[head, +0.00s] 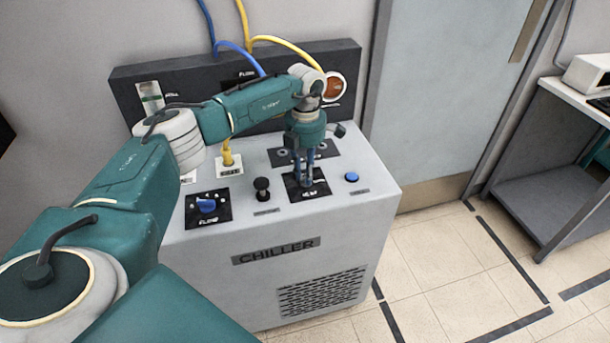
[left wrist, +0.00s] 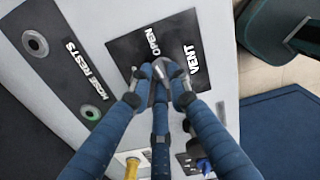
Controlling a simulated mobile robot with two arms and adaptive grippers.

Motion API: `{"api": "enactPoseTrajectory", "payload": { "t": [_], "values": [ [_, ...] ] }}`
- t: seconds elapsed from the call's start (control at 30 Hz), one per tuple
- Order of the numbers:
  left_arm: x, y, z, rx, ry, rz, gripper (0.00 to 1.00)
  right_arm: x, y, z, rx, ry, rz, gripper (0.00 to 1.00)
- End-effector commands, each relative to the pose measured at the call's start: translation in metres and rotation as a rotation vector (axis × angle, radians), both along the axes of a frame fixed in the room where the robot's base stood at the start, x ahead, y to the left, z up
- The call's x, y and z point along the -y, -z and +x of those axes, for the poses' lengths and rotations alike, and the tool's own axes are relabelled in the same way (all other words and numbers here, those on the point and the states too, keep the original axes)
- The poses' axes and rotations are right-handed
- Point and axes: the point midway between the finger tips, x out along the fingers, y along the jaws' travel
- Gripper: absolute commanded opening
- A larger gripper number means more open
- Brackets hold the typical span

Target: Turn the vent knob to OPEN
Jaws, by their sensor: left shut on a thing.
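The vent knob (left wrist: 172,69) is a small grey knob on a black plate (left wrist: 125,50) marked VENT and OPEN in the left wrist view. My left gripper (left wrist: 160,74) is shut on it, with blue fingers around its sides. The fingers hide much of the knob, so I cannot tell exactly where it points. In the head view my left gripper (head: 307,183) comes down from above onto the vent plate (head: 322,190) on top of the chiller (head: 255,225). The knob is hidden there. My right gripper is not in view.
Left of the vent plate stand a black plunger-like knob (head: 262,188) and a blue knob (head: 206,206) on a black plate. A blue button (head: 352,177) is to the right. The hose rests plate (left wrist: 62,60) lies beside it. Hoses hang behind; floor is free at right.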

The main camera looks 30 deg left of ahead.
Motion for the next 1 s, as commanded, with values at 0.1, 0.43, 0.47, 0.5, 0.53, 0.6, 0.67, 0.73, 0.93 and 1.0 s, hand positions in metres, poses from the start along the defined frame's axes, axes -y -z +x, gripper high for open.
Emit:
{"api": "enactPoseTrajectory", "payload": {
  "t": [0.1, 0.43, 0.47, 0.5, 0.53, 0.6, 0.67, 0.73, 0.93, 1.0],
  "values": [
    [-0.0003, 0.0001, 0.0009, 0.002, 0.073, 0.000, 0.00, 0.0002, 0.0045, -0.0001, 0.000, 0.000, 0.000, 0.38],
    [0.0001, -0.0008, 0.0016, 0.003, 0.192, 0.001, 0.00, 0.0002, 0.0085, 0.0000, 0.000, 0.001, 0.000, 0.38],
    [0.0002, -0.0008, 0.0015, 0.003, 0.196, 0.001, 0.00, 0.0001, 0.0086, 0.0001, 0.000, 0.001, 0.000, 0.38],
    [0.0001, -0.0010, 0.0017, 0.003, 0.201, 0.001, 0.00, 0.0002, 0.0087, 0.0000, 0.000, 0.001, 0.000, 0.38],
    [0.0001, -0.0010, 0.0017, 0.003, 0.204, 0.001, 0.00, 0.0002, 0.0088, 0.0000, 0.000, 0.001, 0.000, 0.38],
    [0.0002, -0.0012, 0.0017, 0.003, 0.209, 0.001, 0.00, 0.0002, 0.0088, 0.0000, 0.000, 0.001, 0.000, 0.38],
    [0.0002, -0.0012, 0.0017, 0.003, 0.212, 0.001, 0.00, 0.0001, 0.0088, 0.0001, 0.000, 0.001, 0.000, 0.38],
    [0.0002, -0.0013, 0.0017, 0.003, 0.213, 0.001, 0.00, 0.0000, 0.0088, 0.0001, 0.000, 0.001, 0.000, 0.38],
    [0.0002, -0.0014, 0.0018, 0.003, 0.213, 0.001, 0.00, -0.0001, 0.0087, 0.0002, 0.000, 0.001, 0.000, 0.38],
    [0.0002, -0.0014, 0.0018, 0.003, 0.213, 0.001, 0.25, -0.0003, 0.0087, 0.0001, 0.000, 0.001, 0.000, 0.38]
  ]
}}
